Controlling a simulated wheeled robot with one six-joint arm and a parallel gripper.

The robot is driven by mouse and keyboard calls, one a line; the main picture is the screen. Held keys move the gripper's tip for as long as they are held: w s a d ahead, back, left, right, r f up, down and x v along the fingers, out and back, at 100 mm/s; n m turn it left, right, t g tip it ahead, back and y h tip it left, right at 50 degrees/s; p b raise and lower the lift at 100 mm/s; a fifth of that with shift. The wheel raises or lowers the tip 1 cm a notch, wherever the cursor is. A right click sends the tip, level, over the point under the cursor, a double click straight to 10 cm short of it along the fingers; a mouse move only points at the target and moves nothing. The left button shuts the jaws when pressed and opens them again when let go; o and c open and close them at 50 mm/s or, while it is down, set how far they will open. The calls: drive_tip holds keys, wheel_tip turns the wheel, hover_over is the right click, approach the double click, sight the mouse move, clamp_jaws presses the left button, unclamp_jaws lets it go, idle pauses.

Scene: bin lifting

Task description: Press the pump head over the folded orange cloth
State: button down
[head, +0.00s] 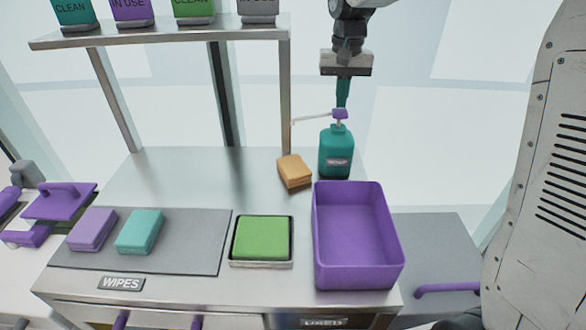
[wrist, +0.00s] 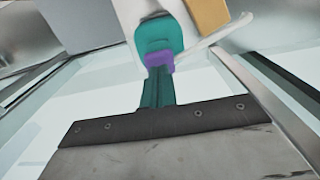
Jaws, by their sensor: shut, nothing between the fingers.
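A teal pump bottle (head: 336,155) stands upright at the back right of the steel worktop. Its purple pump head (head: 340,114) has a long pale spout (head: 312,119) reaching left. The folded orange cloth (head: 294,172) lies left of the bottle, below the spout's end. My gripper (head: 342,104) points down with its teal fingers shut and empty, right above the pump head. I cannot tell whether they touch. In the wrist view the fingertips (wrist: 157,72) meet the outline of the purple head (wrist: 159,63), with the bottle (wrist: 158,35) and orange cloth (wrist: 208,12) beyond.
A purple bin (head: 393,250) stands in front of the bottle. A green cloth (head: 262,237) lies in a tray left of it. Purple and teal cloths (head: 140,231) lie on a grey mat. A shelf post (head: 286,95) rises left of my gripper.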

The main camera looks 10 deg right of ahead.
drive_tip(key=shift+f, duration=1.25)
drive_tip(key=shift+r, duration=1.5)
wheel_tip(320, 180, up, 6)
drive_tip(key=s+d+f+n, duration=0.1)
drive_tip(key=s+f, duration=0.2)
drive_tip(key=s, duration=1.4)
drive_tip(key=s+d+f+n+t, duration=0.1)
drive_tip(key=s+d+f, duration=0.1)
drive_tip(key=s, duration=1.6)
drive_tip(key=shift+f, duration=0.6)
